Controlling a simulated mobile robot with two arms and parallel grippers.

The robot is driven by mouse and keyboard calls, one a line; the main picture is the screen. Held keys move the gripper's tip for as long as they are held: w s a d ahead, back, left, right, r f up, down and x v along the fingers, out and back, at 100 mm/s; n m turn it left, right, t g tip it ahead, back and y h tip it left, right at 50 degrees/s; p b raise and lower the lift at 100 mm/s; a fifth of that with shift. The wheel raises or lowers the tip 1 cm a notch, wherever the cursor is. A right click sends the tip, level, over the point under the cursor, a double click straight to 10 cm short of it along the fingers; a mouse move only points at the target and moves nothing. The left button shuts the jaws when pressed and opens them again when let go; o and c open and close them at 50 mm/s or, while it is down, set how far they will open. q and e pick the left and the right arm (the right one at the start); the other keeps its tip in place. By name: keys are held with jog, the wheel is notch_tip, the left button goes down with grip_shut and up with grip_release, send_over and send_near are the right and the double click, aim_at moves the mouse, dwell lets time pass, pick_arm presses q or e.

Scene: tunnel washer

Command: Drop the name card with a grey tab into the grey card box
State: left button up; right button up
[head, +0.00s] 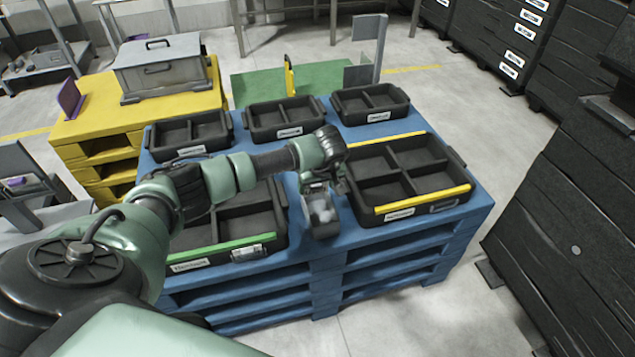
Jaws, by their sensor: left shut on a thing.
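I cannot tell whether this is the name card, and I see no tab clearly. A grey lidded box (160,68) with a dark handle stands on the yellow pallet stack at the upper left; I cannot tell whether it is the card box. My right gripper is out of view.
The blue pallet stack (330,283) carries several black trays, including the yellow-edged tray (423,204) and the green-edged tray (223,248). A purple panel (70,98) stands on the yellow pallets (107,122). A grey upright panel (369,29) stands behind. Dark stacks line the right.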

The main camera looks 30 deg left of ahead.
pick_arm(q)
jog(key=o, duration=1.4)
jog(key=v, duration=0.7)
jog(key=shift+s+r, duration=0.15)
jog(key=shift+r, duration=0.2)
jog(key=shift+d, duration=0.15)
